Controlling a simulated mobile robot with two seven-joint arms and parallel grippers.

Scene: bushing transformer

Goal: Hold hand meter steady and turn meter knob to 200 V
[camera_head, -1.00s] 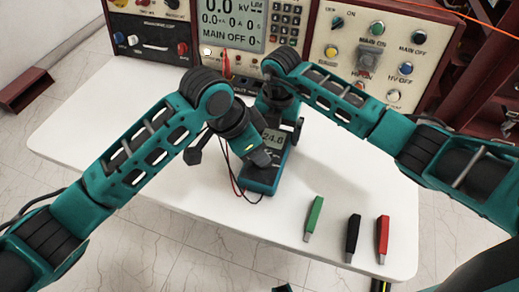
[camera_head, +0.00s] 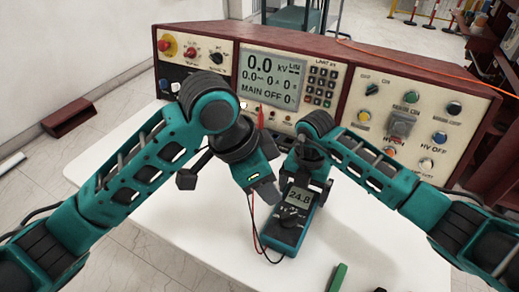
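The hand meter (camera_head: 287,232) is a teal and black handheld unit standing tilted on the white table. Its lit display reads about 24.8. Its dark round knob (camera_head: 290,215) shows below the display; its exact setting is too small to read. My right gripper (camera_head: 306,182) is at the upper end of the meter, with dark finger parts on both sides of it, apparently clamping it. My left gripper (camera_head: 266,193) points down just left of the meter, apart from the knob. Its grey fingertips look like one piece, so its opening is unclear.
Behind stands a red-framed control console (camera_head: 270,75) with a screen, keypad and buttons. Red and black leads (camera_head: 252,222) hang beside the meter. A green clip (camera_head: 338,278) lies at the front of the white table (camera_head: 190,225). The table's left part is clear.

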